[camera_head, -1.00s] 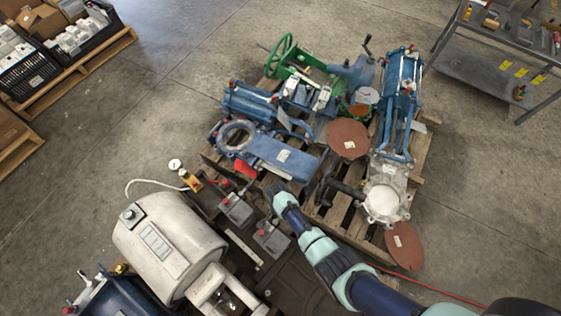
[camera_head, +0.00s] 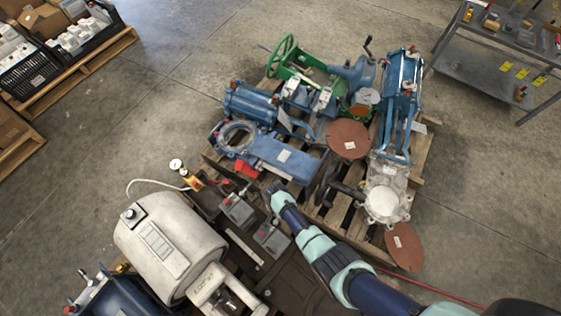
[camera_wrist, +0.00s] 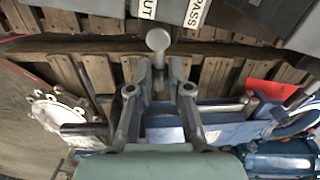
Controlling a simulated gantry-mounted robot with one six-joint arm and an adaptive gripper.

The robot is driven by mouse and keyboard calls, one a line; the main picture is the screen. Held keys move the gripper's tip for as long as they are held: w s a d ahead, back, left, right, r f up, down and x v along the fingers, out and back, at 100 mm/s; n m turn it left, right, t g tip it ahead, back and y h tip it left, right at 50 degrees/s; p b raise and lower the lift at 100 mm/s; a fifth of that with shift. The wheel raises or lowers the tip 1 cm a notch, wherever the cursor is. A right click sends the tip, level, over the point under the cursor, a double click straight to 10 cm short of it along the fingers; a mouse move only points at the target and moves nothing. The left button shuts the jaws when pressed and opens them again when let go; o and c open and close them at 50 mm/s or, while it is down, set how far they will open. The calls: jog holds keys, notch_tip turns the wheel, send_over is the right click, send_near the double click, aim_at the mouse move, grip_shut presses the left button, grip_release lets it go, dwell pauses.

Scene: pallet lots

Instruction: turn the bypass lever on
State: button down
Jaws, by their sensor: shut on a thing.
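The bypass lever (camera_wrist: 158,41) shows in the wrist view as a pale round knob on a short grey stem. It sits beside a grey housing with white labels; one label (camera_wrist: 196,12) reads "PASS" with its start cut off. My gripper (camera_wrist: 159,72) is shut on the lever, one finger on each side of the stem below the knob. In the head view my gripper (camera_head: 273,190) is at the pallet's left edge, by the grey boxes. The lever is not discernible there.
Grey boxes with red buttons (camera_head: 237,209) stand just left of my arm. A white cylindrical motor (camera_head: 170,245) is at lower left. The wooden pallet (camera_head: 340,214) carries a blue valve (camera_head: 275,152), rusty discs (camera_head: 348,140) and other fittings close by. Open floor lies beyond.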

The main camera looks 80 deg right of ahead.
jog(key=shift+w+a+n+h+p, duration=0.15)
jog(key=shift+w+n, duration=0.3)
jog(key=shift+n, duration=1.1)
jog(key=shift+w+n+h+p, duration=0.1)
jog(key=shift+w+n, duration=0.4)
jog(key=shift+n, duration=1.1)
jog(key=shift+w+a+n+h+p, duration=0.15)
jog(key=shift+w+n, duration=0.3)
jog(key=shift+n, duration=1.1)
jog(key=shift+d, duration=0.1)
jog(key=c, duration=1.1)
grip_release()
jog(key=shift+r, duration=0.1)
notch_tip(320, 180, up, 12)
jog(key=shift+w+a, duration=0.25)
jog(key=shift+w, duration=0.05)
